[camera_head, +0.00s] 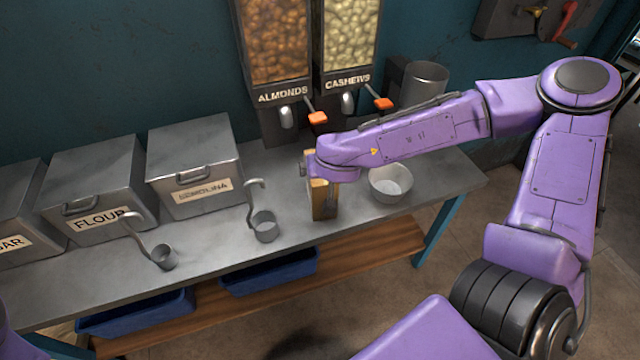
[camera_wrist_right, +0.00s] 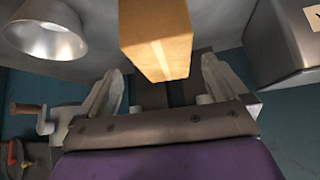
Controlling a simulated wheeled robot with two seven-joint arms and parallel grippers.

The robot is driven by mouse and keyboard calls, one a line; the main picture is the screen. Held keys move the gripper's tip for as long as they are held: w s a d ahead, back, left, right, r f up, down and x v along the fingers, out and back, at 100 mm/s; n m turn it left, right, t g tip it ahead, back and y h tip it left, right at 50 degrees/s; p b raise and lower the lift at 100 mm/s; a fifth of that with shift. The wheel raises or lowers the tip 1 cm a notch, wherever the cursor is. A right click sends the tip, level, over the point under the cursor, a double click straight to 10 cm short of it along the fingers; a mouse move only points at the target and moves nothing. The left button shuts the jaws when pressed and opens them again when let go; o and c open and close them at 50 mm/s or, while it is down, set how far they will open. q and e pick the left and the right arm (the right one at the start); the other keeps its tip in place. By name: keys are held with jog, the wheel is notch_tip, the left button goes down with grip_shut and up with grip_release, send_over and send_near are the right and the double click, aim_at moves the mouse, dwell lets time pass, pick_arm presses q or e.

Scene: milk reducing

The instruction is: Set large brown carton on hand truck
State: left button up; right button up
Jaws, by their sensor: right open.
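A brown carton (camera_head: 323,204) stands upright on the metal counter, below the end of my right arm. My right gripper (camera_head: 322,178) is at the carton's upper part, which the wrist mostly hides in the head view. In the right wrist view the carton (camera_wrist_right: 156,40) lies ahead, between the lines of the two spread fingers of my gripper (camera_wrist_right: 163,78). Gaps show on both sides, so the gripper is open. No hand truck shows in either view. My left gripper is out of view.
A metal bowl (camera_head: 390,183) stands just right of the carton. Two metal scoops (camera_head: 264,226) (camera_head: 163,257) and lidded bins, including semolina (camera_head: 195,165) and flour (camera_head: 92,190), stand to the left. Almond and cashew dispensers (camera_head: 310,60) rise behind. Blue trays (camera_head: 270,272) sit on the lower shelf.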

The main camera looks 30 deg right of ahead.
jog(key=x, duration=0.6)
jog(key=shift+w, duration=0.35)
jog(key=shift+a, duration=0.15)
grip_shut()
